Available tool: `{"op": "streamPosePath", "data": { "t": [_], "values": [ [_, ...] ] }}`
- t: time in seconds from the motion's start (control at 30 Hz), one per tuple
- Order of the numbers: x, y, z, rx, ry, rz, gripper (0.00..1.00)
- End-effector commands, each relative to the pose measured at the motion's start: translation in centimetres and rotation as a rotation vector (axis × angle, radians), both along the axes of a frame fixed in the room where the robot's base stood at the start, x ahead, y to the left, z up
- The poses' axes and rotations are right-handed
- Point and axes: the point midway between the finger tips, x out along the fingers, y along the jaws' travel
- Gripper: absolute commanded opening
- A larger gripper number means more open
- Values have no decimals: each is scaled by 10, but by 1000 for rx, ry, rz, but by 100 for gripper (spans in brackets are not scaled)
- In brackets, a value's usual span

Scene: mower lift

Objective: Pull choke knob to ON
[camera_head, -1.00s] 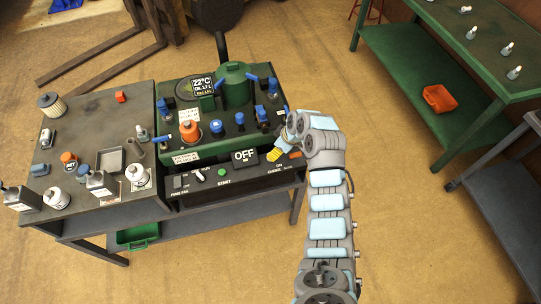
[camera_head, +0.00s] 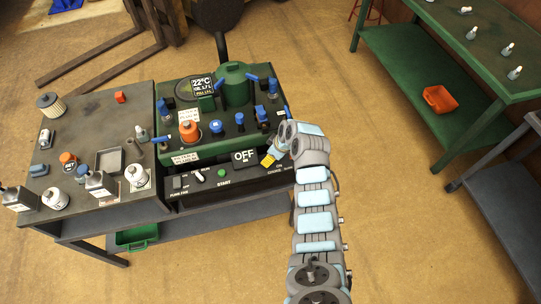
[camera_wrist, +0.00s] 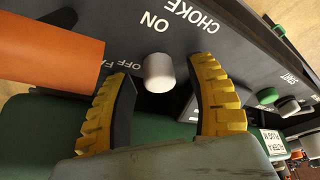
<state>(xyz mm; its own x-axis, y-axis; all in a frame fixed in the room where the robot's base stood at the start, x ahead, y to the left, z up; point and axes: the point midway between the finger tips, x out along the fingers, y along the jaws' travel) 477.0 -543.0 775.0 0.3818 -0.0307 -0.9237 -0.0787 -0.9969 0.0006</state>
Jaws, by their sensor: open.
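The choke knob (camera_wrist: 158,72) is a short pale grey-white cylinder on the dark control panel (camera_wrist: 225,40). It sits beside the printed words CHOKE and ON in the wrist view, with OFF printed to its left. My gripper (camera_wrist: 162,70) is open, with one yellow ridged finger on each side of the knob. A gap shows between each finger and the knob, so I see no grip on it. In the head view my gripper (camera_head: 268,160) is at the right end of the panel front, and the knob is hidden there.
An orange cylinder (camera_wrist: 50,52) lies close left of my left finger in the wrist view. The OFF display (camera_head: 244,157) and green START button (camera_head: 222,173) are left of my gripper. A green machine (camera_head: 236,85) with blue-handled parts stands behind.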

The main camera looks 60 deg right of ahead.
Motion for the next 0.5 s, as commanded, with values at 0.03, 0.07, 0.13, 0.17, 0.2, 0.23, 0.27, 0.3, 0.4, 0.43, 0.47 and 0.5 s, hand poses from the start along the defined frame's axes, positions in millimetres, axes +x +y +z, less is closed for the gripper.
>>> {"op": "streamPosePath", "data": {
  "t": [0.03, 0.07, 0.13, 0.17, 0.2, 0.23, 0.27, 0.3, 0.4, 0.43, 0.47, 0.5],
  "values": [
    [0, 0, 0, 0, 0, 0, 56],
    [0, 0, 0, 0, 0, 0, 50],
    [0, 0, 0, 0, 0, 0, 30],
    [0, 0, 0, 0, 0, 0, 22],
    [0, 0, 0, 0, 0, 0, 10],
    [0, 0, 0, 0, 0, 0, 1],
    [0, 0, 0, 0, 0, 0, 0],
    [0, 0, 0, 0, 0, 0, 0],
    [0, 0, 0, 0, 0, 0, 0],
    [0, 0, 0, 0, 0, 0, 0],
    [0, 0, 0, 0, 0, -1, 0],
    [0, 0, 0, 0, 0, -1, 0]
  ]
}}
